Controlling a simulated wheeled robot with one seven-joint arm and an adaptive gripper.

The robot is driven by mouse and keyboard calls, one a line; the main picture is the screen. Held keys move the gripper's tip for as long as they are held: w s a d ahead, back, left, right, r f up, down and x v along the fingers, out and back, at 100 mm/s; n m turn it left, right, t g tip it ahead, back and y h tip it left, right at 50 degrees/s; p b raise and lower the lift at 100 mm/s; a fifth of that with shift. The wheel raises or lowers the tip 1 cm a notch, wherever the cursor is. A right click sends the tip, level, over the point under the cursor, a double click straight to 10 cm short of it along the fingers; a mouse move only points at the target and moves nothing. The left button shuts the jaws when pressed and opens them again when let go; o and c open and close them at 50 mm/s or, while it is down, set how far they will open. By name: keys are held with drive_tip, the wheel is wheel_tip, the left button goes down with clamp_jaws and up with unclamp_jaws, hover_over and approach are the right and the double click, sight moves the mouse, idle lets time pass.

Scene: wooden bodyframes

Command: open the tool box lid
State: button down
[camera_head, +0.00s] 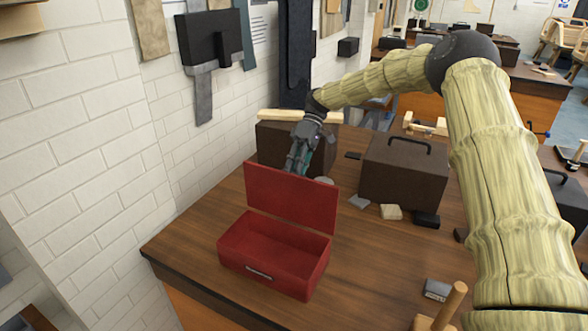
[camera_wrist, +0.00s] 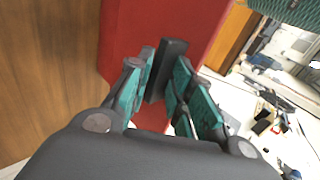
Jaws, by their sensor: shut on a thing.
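The red tool box (camera_head: 262,262) stands on the wooden workbench, with its inside showing empty. Its red lid (camera_head: 292,200) is raised and stands roughly upright at the back edge of the box. My gripper (camera_head: 297,163) is behind the top of the lid, and the lid partly hides its fingertips. In the wrist view, my gripper (camera_wrist: 163,88) has its teal fingers closed around a dark handle (camera_wrist: 172,52) on the outer face of the red lid (camera_wrist: 122,35).
A dark brown case (camera_head: 403,172) with a handle stands right of the lid, and another brown box (camera_head: 270,148) stands behind it. Small blocks (camera_head: 391,211) lie near the case. A white brick wall (camera_head: 95,150) is at left.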

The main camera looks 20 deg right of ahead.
drive_tip(key=f, duration=0.2)
drive_tip(key=shift+s+d+f, duration=0.2)
drive_tip(key=shift+s+f, duration=0.1)
drive_tip(key=c, duration=1.5)
unclamp_jaws()
drive_tip(key=shift+c, duration=0.2)
drive_tip(key=o, duration=0.5)
drive_tip(key=shift+w+d+f, duration=0.1)
drive_tip(key=shift+w+f, duration=0.15)
drive_tip(key=shift+w, duration=0.15)
drive_tip(key=shift+c, duration=0.2)
drive_tip(key=shift+s+r, duration=0.1)
drive_tip(key=shift+r, duration=0.2)
drive_tip(key=shift+c, duration=1.1)
drive_tip(key=shift+w+d+r, duration=0.15)
drive_tip(key=shift+w+r, duration=0.15)
drive_tip(key=shift+c, duration=0.9)
drive_tip(key=v, duration=1.1)
drive_tip(key=shift+r, duration=0.4)
drive_tip(key=shift+w, duration=0.15)
